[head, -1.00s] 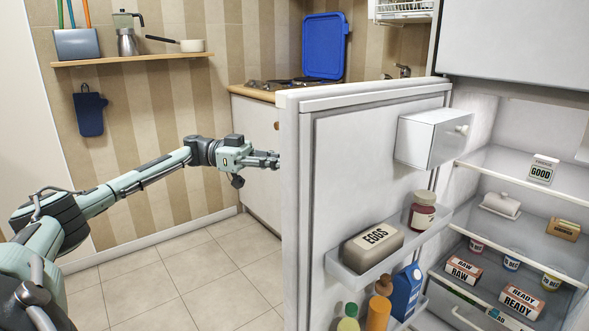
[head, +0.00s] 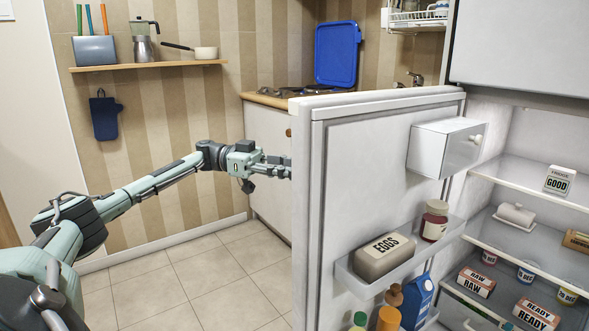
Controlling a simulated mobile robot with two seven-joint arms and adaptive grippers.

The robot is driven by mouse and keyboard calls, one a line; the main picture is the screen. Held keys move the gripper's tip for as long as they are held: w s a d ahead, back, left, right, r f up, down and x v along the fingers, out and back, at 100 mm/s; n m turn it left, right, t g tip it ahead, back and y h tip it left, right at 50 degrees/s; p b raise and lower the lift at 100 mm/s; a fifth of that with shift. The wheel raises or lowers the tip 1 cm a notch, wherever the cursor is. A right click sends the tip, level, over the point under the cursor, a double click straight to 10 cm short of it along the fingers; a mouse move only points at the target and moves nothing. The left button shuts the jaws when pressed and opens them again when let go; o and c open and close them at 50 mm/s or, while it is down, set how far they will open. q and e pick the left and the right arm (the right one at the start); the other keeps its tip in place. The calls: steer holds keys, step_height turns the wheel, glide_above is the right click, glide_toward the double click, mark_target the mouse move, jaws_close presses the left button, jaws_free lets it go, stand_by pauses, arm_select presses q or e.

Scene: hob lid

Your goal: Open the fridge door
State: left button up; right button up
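The fridge door (head: 375,150) stands wide open, its inner side with shelves facing me. The fridge interior (head: 520,200) shows at the right, with food on its shelves. My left gripper (head: 288,166) is at the door's outer side, by its free edge. Its fingertips reach the edge and are partly hidden behind it, so I cannot tell whether they touch the door or hold anything. The door's handle is not visible. My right gripper is not in view.
The door carries an egg box (head: 384,258), a jar (head: 434,221), a blue carton (head: 417,300) and bottles. Behind stand a counter (head: 268,100) with a hob and an upright blue lid (head: 337,53). The tiled floor (head: 190,285) at the left is clear.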

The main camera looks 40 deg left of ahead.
arm_select(q)
steer(key=v, duration=1.2)
stand_by(0.4)
